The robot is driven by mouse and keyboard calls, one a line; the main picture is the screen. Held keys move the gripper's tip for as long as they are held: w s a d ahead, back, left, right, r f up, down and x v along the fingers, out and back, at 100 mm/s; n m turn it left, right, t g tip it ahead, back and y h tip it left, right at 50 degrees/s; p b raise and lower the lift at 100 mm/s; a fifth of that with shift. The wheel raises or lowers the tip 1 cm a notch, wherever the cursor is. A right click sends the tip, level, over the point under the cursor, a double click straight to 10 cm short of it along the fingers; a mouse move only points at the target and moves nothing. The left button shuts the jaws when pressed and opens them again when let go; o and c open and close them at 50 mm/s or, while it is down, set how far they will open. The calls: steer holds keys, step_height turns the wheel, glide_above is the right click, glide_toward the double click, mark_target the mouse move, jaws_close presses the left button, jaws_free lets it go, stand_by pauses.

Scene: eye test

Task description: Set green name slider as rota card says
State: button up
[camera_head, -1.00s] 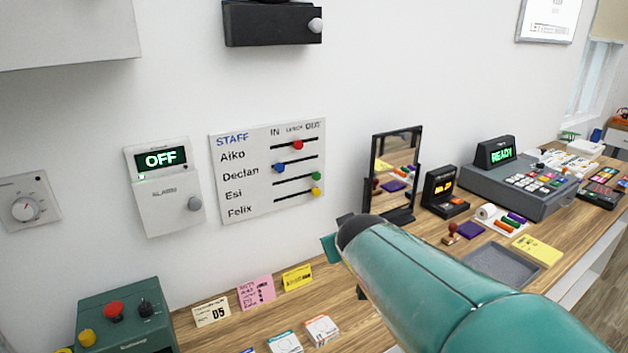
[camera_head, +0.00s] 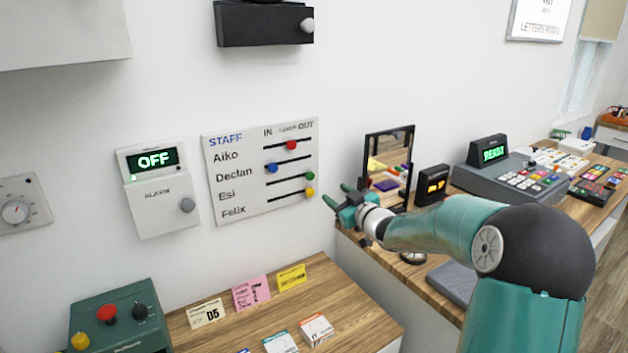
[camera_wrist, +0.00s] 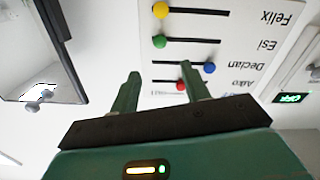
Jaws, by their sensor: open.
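The white staff board (camera_head: 240,200) hangs on the wall with rows Aiko, Declan, Esi and Felix under IN, LUNCH and OUT. The green slider (camera_head: 310,176) is in Esi's row at the OUT end; it shows in the wrist view (camera_wrist: 158,41). Red (camera_head: 291,145) is mid-slot, blue (camera_head: 271,168) at IN, yellow (camera_head: 309,191) at OUT. My gripper (camera_head: 336,195) is open and empty, just right of the board; its fingers (camera_wrist: 160,72) point toward the board in the wrist view. A pink card (camera_head: 251,293) bears several lines, too small to read; I cannot tell if it is the rota card.
Cream (camera_head: 206,314) and yellow (camera_head: 291,278) cards stand beside the pink one. A mirror (camera_head: 411,150) stands close behind my gripper. The alarm box (camera_head: 160,215) is left of the board. The wall and air before the board are clear.

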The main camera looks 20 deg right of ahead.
mark_target(311, 177)
steer(key=x, duration=1.2)
jaws_close()
